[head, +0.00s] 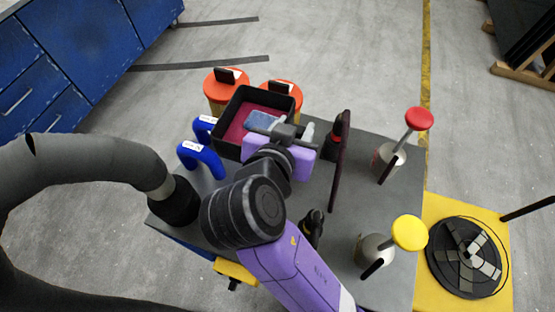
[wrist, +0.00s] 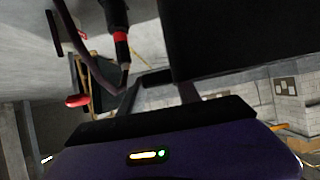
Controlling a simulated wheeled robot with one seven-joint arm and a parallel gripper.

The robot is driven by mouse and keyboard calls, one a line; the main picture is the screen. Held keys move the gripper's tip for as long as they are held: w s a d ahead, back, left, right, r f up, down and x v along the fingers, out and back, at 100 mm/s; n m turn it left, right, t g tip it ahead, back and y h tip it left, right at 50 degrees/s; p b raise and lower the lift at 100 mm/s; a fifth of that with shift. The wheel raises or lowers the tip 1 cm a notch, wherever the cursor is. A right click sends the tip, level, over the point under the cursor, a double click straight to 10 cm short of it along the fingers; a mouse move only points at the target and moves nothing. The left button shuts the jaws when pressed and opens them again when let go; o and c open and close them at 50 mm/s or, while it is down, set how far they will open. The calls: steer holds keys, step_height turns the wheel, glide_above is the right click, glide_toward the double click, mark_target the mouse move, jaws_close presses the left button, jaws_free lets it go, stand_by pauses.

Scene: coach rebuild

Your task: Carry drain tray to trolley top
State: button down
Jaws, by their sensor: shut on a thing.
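The drain tray (head: 229,118) is a black, square, open box with a dark red floor, at the back left of the trolley top in the head view. My gripper (head: 277,127) is shut on its right-hand wall. A grey-blue piece shows inside the tray; I cannot tell what it is. In the wrist view a large dark face, likely the tray (wrist: 240,35), fills the upper right. The trolley top (head: 352,178) is a dark grey slab under my arm. I cannot tell whether the tray touches it. My arm hides part of the slab.
Two orange-lidded containers (head: 226,82) stand behind the tray. Blue handled items (head: 203,160) are at its left. A red-capped can (head: 419,119), a yellow-capped can (head: 410,232) and a dark upright piece (head: 340,165) stand on the right.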

step_height(320, 180, down, 16)
steer(key=shift+f+p, duration=0.15)
steer(key=shift+p, duration=0.2)
steer(key=shift+f, duration=0.1)
steer(key=c, duration=0.8)
jaws_free()
steer(key=shift+c, duration=0.2)
steer(key=b+v, duration=0.1)
steer(key=v, duration=1.1)
